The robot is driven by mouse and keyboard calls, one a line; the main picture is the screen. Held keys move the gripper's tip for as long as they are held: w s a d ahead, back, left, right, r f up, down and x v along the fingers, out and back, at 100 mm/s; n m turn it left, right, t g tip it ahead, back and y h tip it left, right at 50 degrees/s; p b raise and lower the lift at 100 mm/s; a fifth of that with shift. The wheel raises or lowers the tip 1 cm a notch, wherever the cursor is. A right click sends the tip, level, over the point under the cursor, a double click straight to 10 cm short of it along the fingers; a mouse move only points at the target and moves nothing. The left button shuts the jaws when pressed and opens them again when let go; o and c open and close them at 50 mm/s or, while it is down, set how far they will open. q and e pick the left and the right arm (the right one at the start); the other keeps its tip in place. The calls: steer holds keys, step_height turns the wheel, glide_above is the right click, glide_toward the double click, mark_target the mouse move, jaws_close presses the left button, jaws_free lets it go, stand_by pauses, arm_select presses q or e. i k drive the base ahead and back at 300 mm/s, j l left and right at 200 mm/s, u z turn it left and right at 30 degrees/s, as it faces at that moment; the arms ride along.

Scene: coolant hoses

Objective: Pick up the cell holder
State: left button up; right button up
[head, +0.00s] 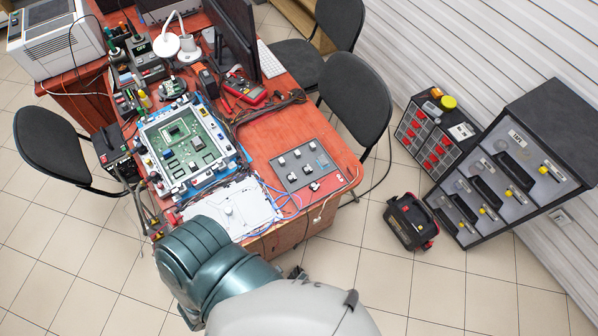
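I cannot tell for sure which object is the cell holder. A grey flat plate (319,154) with several small white and dark blocks on it lies on the near right part of the red-brown table. A white board (213,211) with dark markings lies at the table's near edge, partly hidden by my teal and grey arm. A large green circuit board in a white and blue frame (176,172) sits left of the grey plate. My arm comes in from the bottom, in front of the table's near edge. Neither gripper can be made out.
The red-brown table (262,150) carries tools, cables, a monitor (233,35) and a white lamp (166,45). Black chairs (357,95) stand on both sides. A black toolbox (411,222) and grey cabinets (520,165) stand at right. The tiled floor (430,290) between is open.

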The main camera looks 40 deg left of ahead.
mark_target(306, 169)
steer(key=u, duration=1.75)
steer(key=k+l+u, duration=0.2)
steer(key=l, duration=0.15)
steer(key=l+u, duration=0.25)
steer(key=l, duration=0.1)
